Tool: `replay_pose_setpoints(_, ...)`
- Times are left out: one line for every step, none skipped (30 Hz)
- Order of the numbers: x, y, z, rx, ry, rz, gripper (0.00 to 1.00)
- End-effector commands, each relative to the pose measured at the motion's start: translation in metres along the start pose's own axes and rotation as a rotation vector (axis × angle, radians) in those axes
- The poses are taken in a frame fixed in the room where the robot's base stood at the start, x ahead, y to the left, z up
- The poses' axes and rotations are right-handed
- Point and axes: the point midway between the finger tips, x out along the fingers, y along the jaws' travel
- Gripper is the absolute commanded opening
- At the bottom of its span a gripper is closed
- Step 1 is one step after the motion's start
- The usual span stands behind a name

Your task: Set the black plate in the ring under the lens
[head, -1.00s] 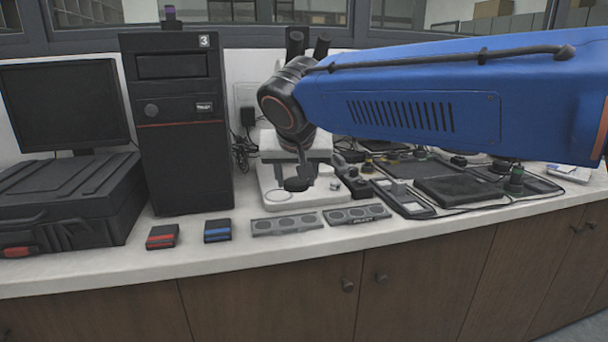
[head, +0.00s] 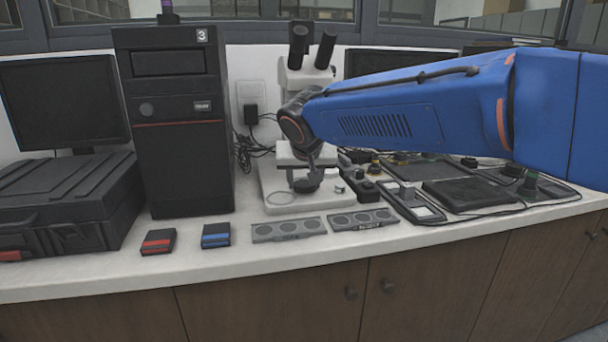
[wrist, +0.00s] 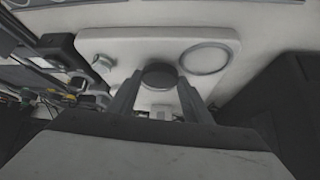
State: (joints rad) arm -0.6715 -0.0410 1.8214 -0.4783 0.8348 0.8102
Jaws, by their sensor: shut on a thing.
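My gripper (wrist: 159,92) is shut on the black plate (wrist: 159,75), a round dark disc held at the fingertips. In the head view the plate (head: 306,185) shows low over the white microscope base (head: 288,207). The ring (wrist: 206,58) is a thin circle on the base, seen empty in the wrist view, to the right of the plate. In the head view the ring (head: 280,197) lies left of the plate. The plate is apart from the ring; whether it touches the base I cannot tell. My arm partly hides the microscope, and the lens cannot be made out.
Two grey slide holders (head: 288,229) (head: 361,219) lie in front of the base. A red-striped box (head: 158,241) and a blue-striped box (head: 216,235) lie to their left. A black tower (head: 178,120) stands left of the microscope. Trays and devices (head: 460,192) crowd the right.

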Motion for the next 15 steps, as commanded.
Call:
replay_pose_setpoints(0.005,0.0,-0.005,0.0,-0.001,0.001,0.2)
replay_pose_setpoints(0.007,0.0,-0.007,0.001,-0.001,0.001,0.2)
replay_pose_setpoints(0.008,0.0,-0.01,0.001,0.0,0.001,0.2)
replay_pose_setpoints(0.009,0.0,-0.012,0.001,0.0,0.001,0.2)
replay_pose_setpoints(0.009,0.0,-0.013,0.001,0.0,0.001,0.2)
replay_pose_setpoints(0.01,0.0,-0.014,0.001,0.0,0.0,0.2)
replay_pose_setpoints(0.011,0.0,-0.015,0.001,0.0,0.0,0.2)
replay_pose_setpoints(0.012,0.0,-0.016,0.001,0.0,0.0,0.2)
replay_pose_setpoints(0.014,0.0,-0.018,0.0,0.0,0.001,0.2)
replay_pose_setpoints(0.016,0.0,-0.02,0.0,-0.001,0.001,0.2)
replay_pose_setpoints(0.019,0.0,-0.022,0.0,-0.001,0.001,0.2)
replay_pose_setpoints(0.022,0.0,-0.026,0.001,-0.001,0.001,0.2)
replay_pose_setpoints(0.024,0.0,-0.03,0.002,-0.001,0.001,0.2)
replay_pose_setpoints(0.027,0.0,-0.034,0.002,-0.001,0.001,0.2)
replay_pose_setpoints(0.032,0.0,-0.038,0.002,-0.001,0.001,0.2)
